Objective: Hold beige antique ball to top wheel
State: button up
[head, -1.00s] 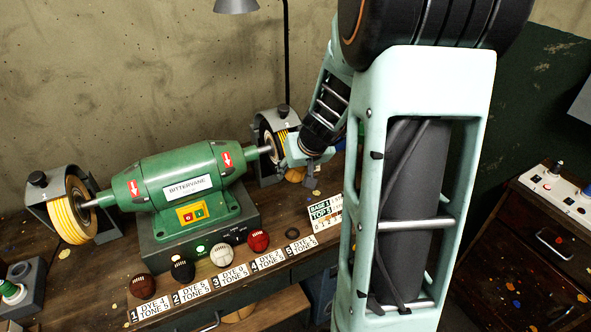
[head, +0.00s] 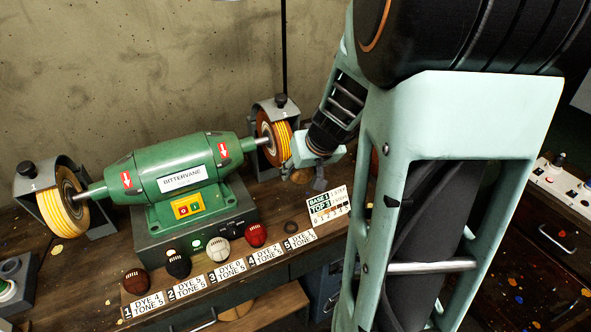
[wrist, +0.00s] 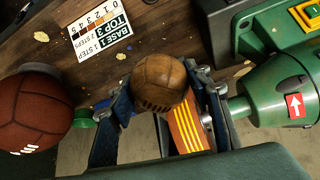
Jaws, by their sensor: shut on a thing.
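The beige-brown antique ball (wrist: 158,82) with dark lacing is held between the fingers of my gripper (wrist: 165,95) in the wrist view. The right grinder wheel (wrist: 188,128), orange with yellow stripes, is just behind the ball there, and the two overlap in the picture. I cannot tell whether they touch. In the head view my gripper (head: 318,172) is beside the right wheel (head: 284,143), at its right face, and the held ball is mostly hidden. The left wheel (head: 60,215) is at the other end of the green grinder (head: 178,172).
Several small balls sit along the bench front, such as a white one (head: 217,250) and a red one (head: 256,235). A sign (head: 327,203) reads BASE 1, TOP 3. In the wrist view a larger reddish-brown ball (wrist: 35,105) is at left. A control panel (head: 555,178) stands at right.

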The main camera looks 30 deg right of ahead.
jog(key=shift+s+b, duration=0.35)
jog(key=shift+s, duration=0.65)
jog(key=shift+f, duration=0.1)
dwell(0.3)
